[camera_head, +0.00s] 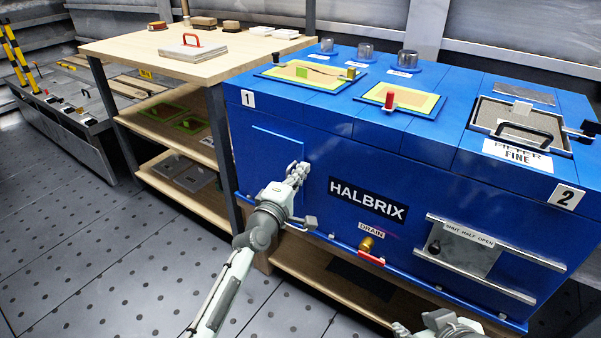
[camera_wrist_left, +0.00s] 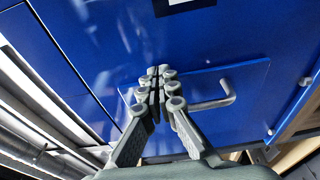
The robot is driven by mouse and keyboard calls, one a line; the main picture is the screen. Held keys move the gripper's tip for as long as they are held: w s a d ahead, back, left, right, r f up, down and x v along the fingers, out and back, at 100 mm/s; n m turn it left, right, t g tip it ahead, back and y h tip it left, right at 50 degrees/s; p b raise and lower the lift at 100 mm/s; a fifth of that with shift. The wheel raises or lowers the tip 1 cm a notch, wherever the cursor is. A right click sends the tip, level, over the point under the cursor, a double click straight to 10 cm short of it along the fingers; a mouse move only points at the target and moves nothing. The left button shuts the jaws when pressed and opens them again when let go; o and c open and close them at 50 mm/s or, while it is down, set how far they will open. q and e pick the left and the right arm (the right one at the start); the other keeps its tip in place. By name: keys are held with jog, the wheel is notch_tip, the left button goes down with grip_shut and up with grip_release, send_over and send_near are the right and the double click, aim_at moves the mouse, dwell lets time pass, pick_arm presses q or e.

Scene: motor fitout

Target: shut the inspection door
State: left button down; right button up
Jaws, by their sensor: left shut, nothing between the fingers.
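The inspection door (camera_head: 277,146) is a flat blue panel on the left front of the blue machine, near the label 1. In the left wrist view the door (camera_wrist_left: 248,82) has a bent metal handle (camera_wrist_left: 228,96). The panel looks close to the machine front; I cannot tell whether it is fully shut. My left gripper (camera_head: 299,170) is in front of the door's right part and hides some of it. In the wrist view its shut, empty fingertips (camera_wrist_left: 160,73) are beside the handle, near the panel's edge; contact is unclear. My right arm shows only partly at the bottom edge; its fingers are unclear.
The blue machine (camera_head: 330,235) carries a red drain lever (camera_head: 371,258) and a sliding plate (camera_head: 464,249) between rails. A wooden shelf table (camera_head: 130,48) stands to the left. The grey floor (camera_head: 90,240) at left is clear.

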dwell(0.4)
pick_arm(q)
jog(key=v, duration=1.2)
